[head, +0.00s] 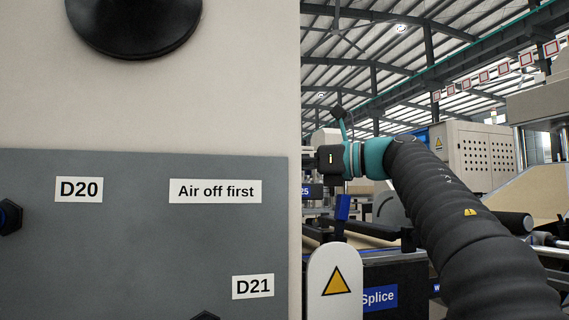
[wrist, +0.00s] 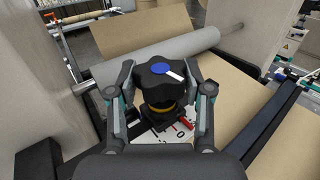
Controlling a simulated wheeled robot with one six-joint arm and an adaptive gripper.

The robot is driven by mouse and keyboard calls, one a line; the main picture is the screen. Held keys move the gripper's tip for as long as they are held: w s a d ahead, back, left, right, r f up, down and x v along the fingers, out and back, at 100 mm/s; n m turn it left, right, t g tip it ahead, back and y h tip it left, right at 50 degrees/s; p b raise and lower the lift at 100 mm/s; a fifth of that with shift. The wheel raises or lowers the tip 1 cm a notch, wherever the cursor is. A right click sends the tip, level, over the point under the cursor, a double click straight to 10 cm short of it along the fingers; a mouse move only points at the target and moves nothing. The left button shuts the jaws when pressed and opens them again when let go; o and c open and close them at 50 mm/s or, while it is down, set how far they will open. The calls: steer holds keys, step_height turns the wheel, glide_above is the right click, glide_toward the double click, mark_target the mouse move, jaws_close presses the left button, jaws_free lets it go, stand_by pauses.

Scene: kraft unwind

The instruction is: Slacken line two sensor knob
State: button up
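In the wrist view a black lobed knob (wrist: 155,88) with a blue cap and a white pointer line stands between the two fingers of my gripper (wrist: 165,85). The white line points to the right and a little down. A yellow ring shows under the knob, above a white scale plate (wrist: 178,133) with dark marks and a red pointer. One finger is on each side of the knob, very close to it; whether they touch is unclear. In the head view my gripper (head: 330,159) is beyond the grey cabinet's edge, its fingertips and the knob hidden.
A grey roller (wrist: 160,58) and brown kraft web lie beyond the knob. A dark rail (wrist: 270,115) runs at the right and a pale wall (wrist: 50,90) stands at the left. In the head view a cabinet panel labelled D20, D21 and "Air off first" (head: 215,191) fills the left.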

steer(key=shift+c, duration=0.3)
steer(key=shift+w+r+n+g+y, duration=0.15)
steer(key=shift+n+g+y, duration=0.25)
steer(key=shift+n+g, duration=1.1)
steer(key=shift+s+g, duration=0.2)
steer(key=shift+g, duration=0.8)
steer(key=o, duration=1.2)
